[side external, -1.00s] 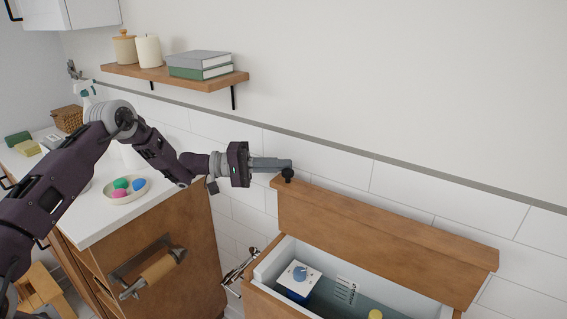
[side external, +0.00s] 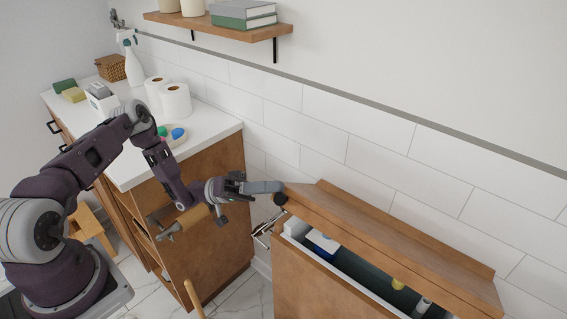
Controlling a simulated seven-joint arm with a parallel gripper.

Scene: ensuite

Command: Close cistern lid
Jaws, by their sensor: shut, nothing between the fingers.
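The cistern is a wooden box (side external: 325,290) with a white inner rim, at the lower right. Its wooden lid (side external: 395,235) is tilted down over the back part of the opening, and a gap along the front shows the inside. A blue and white item (side external: 322,241) and a yellow item (side external: 398,284) show in the gap. My gripper (side external: 279,192) is shut and empty. Its dark tips are at the lid's left end, by its front corner; whether they touch it I cannot tell.
A counter (side external: 215,132) at the left holds paper rolls (side external: 176,101), a spray bottle (side external: 133,66) and a dish of coloured balls (side external: 172,136). A wooden shelf (side external: 225,28) hangs above. A metal fitting (side external: 265,230) sticks out at the cistern's left.

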